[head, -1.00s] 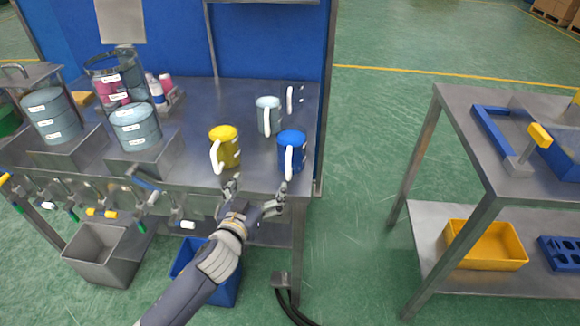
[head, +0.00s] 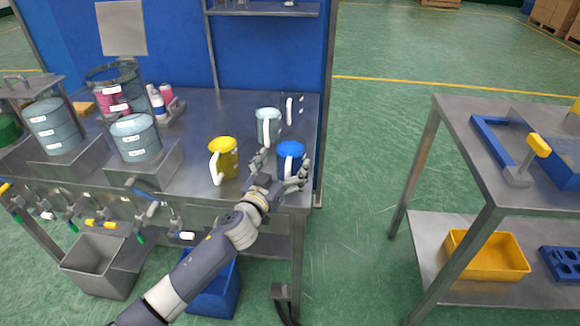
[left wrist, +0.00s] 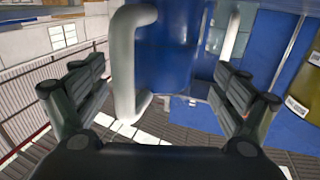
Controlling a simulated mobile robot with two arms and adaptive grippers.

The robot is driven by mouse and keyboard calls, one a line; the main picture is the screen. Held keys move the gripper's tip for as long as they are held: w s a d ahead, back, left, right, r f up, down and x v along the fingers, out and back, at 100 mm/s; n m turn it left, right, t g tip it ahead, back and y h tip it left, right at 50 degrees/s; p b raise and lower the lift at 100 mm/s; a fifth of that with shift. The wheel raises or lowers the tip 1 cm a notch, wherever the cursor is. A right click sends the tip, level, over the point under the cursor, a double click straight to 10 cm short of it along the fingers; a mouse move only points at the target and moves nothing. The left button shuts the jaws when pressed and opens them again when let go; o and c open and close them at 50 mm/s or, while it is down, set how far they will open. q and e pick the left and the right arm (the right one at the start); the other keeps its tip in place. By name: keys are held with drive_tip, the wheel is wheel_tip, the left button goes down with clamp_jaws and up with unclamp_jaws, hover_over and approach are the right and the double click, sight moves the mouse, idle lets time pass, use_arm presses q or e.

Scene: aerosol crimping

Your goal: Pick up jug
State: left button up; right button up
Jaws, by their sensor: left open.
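A blue jug (head: 290,151) with a white handle stands near the right front of the steel bench, partly hidden by my left gripper. A yellow jug (head: 223,158) with a white handle stands to its left, and a pale grey-blue jug (head: 268,127) stands behind. My left gripper (head: 281,168) is open at the front of the blue jug, with its fingers spread toward the jug's two sides. In the left wrist view the white handle (left wrist: 124,70) and blue body (left wrist: 170,60) lie between the open fingers (left wrist: 165,90). My right gripper is not in view.
Labelled drums (head: 135,138) stand on the bench's left, with small bottles behind. Taps hang along the front edge, above a grey bin (head: 98,268) and a blue bin (head: 212,292). A steel cart (head: 520,205) stands at right across clear floor.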

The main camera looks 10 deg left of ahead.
sight(296, 145)
use_arm(q)
drive_tip(key=shift+x, duration=1.85)
drive_tip(key=c, duration=1.6)
drive_tip(key=shift+r, duration=0.1)
